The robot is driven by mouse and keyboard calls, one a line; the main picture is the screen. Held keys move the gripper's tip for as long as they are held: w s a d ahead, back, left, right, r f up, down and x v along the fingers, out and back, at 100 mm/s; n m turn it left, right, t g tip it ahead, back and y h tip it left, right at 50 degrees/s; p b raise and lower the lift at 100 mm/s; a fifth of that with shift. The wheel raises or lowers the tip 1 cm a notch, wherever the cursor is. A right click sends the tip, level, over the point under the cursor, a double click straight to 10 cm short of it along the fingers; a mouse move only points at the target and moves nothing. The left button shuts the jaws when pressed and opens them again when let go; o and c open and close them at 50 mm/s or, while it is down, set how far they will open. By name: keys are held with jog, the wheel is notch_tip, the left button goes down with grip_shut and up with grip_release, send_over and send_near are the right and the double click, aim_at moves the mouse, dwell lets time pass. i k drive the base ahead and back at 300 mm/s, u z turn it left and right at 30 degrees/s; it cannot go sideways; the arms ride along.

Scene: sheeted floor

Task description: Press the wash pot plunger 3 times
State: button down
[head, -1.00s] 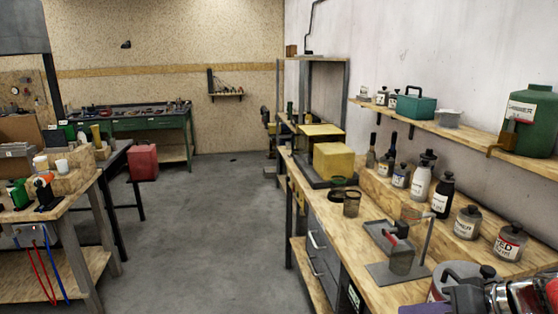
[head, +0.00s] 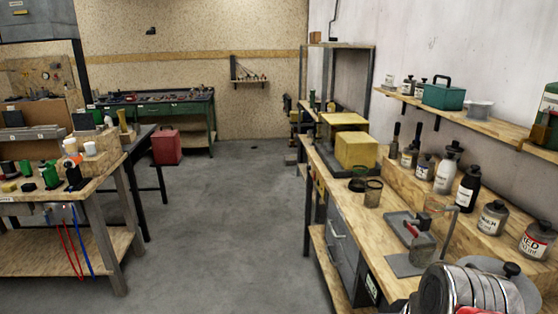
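A round grey metal pot (head: 522,279) with a black knob (head: 511,269) on top stands at the near right end of the right-hand bench in the head view. It may be the wash pot; its label is not readable now. A shiny ribbed metal part with a bit of red, probably part of my arm, covers its left side and front. My gripper's fingers cannot be made out in this view, so its state and its distance from the pot are not shown.
The right-hand bench (head: 390,290) holds a red-handled tool on a grey plate (head: 408,264), a yellow block (head: 356,150) and several labelled bottles and jars. A cluttered bench (head: 70,195) stands left. The grey floor (head: 225,220) between is clear, with a red container (head: 166,147) further back.

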aim_at(511, 269)
jog(key=z, duration=1.25)
